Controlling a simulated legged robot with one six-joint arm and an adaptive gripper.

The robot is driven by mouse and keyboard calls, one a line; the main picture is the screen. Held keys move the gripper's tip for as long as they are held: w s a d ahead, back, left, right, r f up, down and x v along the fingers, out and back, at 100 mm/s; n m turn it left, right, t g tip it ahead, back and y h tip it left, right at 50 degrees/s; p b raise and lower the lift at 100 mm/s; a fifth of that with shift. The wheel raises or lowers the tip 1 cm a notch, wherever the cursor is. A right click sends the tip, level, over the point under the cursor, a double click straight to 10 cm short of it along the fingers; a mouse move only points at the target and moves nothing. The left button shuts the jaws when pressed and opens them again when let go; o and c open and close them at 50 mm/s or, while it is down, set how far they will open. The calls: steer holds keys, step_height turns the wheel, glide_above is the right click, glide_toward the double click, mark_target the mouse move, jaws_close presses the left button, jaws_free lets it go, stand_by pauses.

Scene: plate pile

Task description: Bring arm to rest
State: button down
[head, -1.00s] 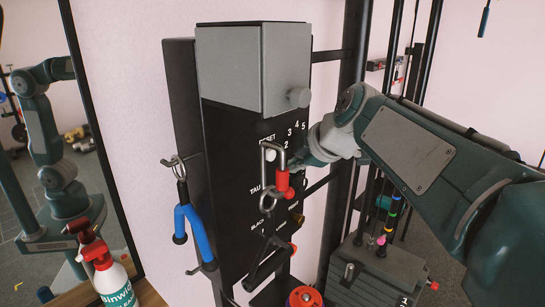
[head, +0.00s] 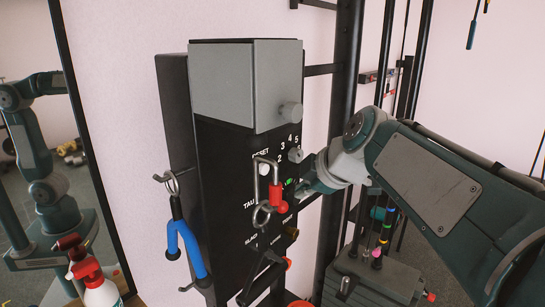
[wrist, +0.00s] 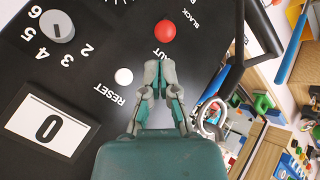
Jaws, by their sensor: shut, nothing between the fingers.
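My gripper (head: 308,188) is at the right side of the black control panel (head: 230,160) in the head view, partly hidden by its own wrist. In the wrist view, the fingers of my gripper (wrist: 160,78) are shut together and empty. They point at the panel face, near the white RESET button (wrist: 124,76) and below the red button (wrist: 165,31). Whether the fingertips touch the panel cannot be told. My arm comes in from the right of the head view.
A grey numbered dial (wrist: 57,26) and a counter reading 0 (wrist: 48,126) are on the panel. Blue-handled gear (head: 185,245) hangs left. Black rack posts (head: 345,130) stand behind my gripper.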

steer(key=s+d+f+m+h, duration=0.1)
steer(key=s+d+f+m, duration=0.2)
steer(key=s+f+m, duration=0.2)
steer(key=s+d+f+m+g+h, duration=0.1)
steer(key=s+d+f+m+h, duration=0.1)
steer(key=s+d+f+m, duration=0.2)
steer(key=s+d+f+m+h, duration=0.2)
steer(key=s+d+f+m, duration=0.2)
steer(key=s+m, duration=0.5)
steer(key=s+f, duration=0.2)
steer(key=s, duration=0.1)
steer(key=shift+s+d+f+m, duration=0.2)
steer(key=shift+s+f+m, duration=0.15)
steer(key=shift+m, duration=0.05)
steer(key=c, duration=1.3)
jaws_free()
steer(key=shift+c, duration=0.2)
